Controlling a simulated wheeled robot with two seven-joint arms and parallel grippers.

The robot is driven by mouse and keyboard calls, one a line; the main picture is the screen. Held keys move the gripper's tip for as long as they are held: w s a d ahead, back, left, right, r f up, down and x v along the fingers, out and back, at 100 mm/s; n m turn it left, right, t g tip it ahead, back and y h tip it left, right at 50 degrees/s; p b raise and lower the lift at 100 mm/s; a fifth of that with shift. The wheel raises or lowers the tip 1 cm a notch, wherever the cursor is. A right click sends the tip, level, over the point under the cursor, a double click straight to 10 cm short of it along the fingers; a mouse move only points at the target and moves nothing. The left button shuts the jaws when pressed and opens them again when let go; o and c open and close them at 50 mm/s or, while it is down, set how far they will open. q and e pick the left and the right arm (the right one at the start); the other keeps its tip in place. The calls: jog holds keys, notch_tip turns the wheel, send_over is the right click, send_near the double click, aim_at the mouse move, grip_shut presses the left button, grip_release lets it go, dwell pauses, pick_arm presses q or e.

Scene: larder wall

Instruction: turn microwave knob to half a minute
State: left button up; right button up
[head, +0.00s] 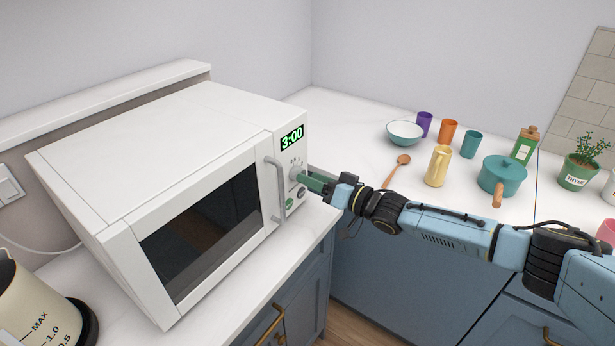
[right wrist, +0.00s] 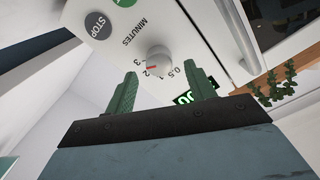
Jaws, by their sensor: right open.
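The white microwave (head: 190,190) stands on the left counter with its door shut. My right gripper (head: 314,181) reaches the panel from the right. In the right wrist view its green fingers (right wrist: 162,70) are open, one on each side of the knob's line, with the knob just beyond the tips; contact is not visible. My left gripper is not in view.
The door handle (head: 276,190) stands out left of the knob. A grey STOP button (right wrist: 96,25) and a green button (head: 289,204) are below the knob. A wooden spoon (head: 397,171), yellow jug (head: 438,166) and teal pot (head: 502,176) stand on the counter behind my right arm.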

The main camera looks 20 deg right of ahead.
jog(key=shift+x, duration=1.15)
jog(key=c, duration=1)
jog(key=n+b, duration=0.1)
jog(key=n, duration=1.1)
jog(key=n+b, duration=0.2)
jog(key=n, duration=0.9)
jog(key=shift+s+a+f+n, duration=0.15)
jog(key=shift+a+f+n, duration=0.05)
jog(key=shift+n, duration=0.2)
